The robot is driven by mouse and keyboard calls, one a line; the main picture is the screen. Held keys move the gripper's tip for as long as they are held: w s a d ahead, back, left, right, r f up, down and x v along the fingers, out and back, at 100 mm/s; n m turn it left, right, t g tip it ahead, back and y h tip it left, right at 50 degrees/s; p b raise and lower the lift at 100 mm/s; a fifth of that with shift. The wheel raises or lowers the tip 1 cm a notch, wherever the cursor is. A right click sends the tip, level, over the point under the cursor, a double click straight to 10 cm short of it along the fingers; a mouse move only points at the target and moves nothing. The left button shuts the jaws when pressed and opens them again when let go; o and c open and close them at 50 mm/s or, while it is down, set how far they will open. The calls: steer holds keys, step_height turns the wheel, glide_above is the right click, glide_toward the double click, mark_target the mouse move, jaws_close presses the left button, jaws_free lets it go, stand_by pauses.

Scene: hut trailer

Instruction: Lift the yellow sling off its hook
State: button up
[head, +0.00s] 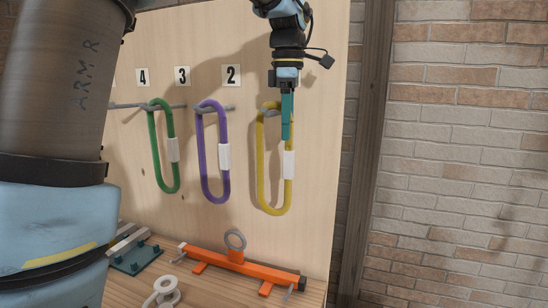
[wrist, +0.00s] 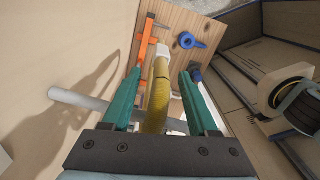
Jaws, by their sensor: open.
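The yellow sling (head: 262,180) is a long loop with a white label, hanging on its hook (head: 271,106) at the right end of the wooden board. My gripper (head: 287,138) points down at the upper right part of the loop. In the wrist view the yellow sling (wrist: 159,95) runs between the two teal fingers of my gripper (wrist: 163,85), with a gap on both sides. The fingers are open. The grey hook (wrist: 85,104) passes across at the left and behind the sling. The hook's number is hidden behind my arm.
A purple sling (head: 200,150) and a green sling (head: 153,150) hang on hooks to the left. Below, an orange bar with a ring (head: 240,262), a green-based block (head: 135,257) and a grey ringed piece (head: 162,292) rest on the wooden bench (head: 215,290). A brick wall stands at right.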

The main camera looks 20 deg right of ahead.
steer(key=shift+f, duration=0.5)
jaws_close()
stand_by(1.1)
